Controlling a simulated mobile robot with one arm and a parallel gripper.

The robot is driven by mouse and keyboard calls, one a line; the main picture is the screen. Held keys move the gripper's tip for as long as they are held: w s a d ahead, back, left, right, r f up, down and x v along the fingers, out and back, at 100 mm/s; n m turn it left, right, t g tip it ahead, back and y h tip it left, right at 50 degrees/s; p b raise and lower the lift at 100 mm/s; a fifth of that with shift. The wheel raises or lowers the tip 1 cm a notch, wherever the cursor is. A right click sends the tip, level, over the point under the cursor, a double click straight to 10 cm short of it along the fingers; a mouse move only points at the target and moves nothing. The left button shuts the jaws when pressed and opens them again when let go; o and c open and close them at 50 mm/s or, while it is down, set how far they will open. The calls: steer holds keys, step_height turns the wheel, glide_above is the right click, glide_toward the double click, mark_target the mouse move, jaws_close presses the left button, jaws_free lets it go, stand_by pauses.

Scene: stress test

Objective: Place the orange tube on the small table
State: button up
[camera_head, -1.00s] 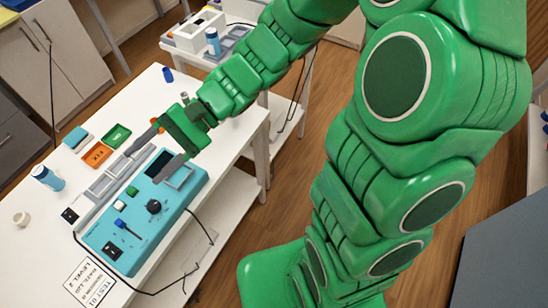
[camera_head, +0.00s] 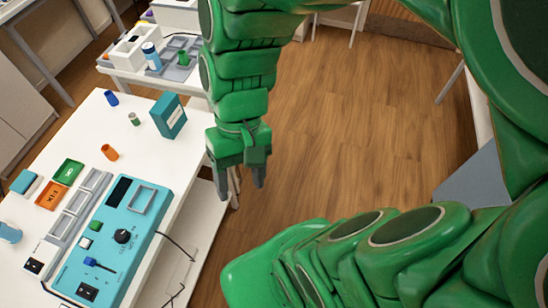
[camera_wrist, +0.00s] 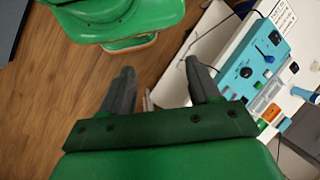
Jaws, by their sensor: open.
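The orange tube (camera_head: 109,152) stands on the long white table (camera_head: 150,180), just beyond the teal device. It does not show in the wrist view. My gripper (camera_head: 240,183) is open and empty, pointing down over the floor beside that table's right edge. Its two grey fingers (camera_wrist: 158,68) are apart in the wrist view with nothing between them. A second white table (camera_head: 130,78) stands at the back. I cannot tell which table is the small one.
A teal device (camera_head: 115,240) with a cable, a green tray (camera_head: 67,172), an orange tray (camera_head: 50,195), a green tube (camera_head: 134,118), a blue tube (camera_head: 111,98) and a teal box (camera_head: 168,115) are on the long table. Wooden floor lies open to the right.

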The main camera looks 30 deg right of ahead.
steer(key=shift+o, duration=0.3)
steer(key=d+r+t+h, duration=0.1)
steer(key=d+r+h, duration=0.1)
steer(key=d, duration=0.4)
steer(key=shift+s+d+t, duration=0.3)
steer(key=shift+s+d, duration=0.1)
steer(key=shift+s, duration=0.05)
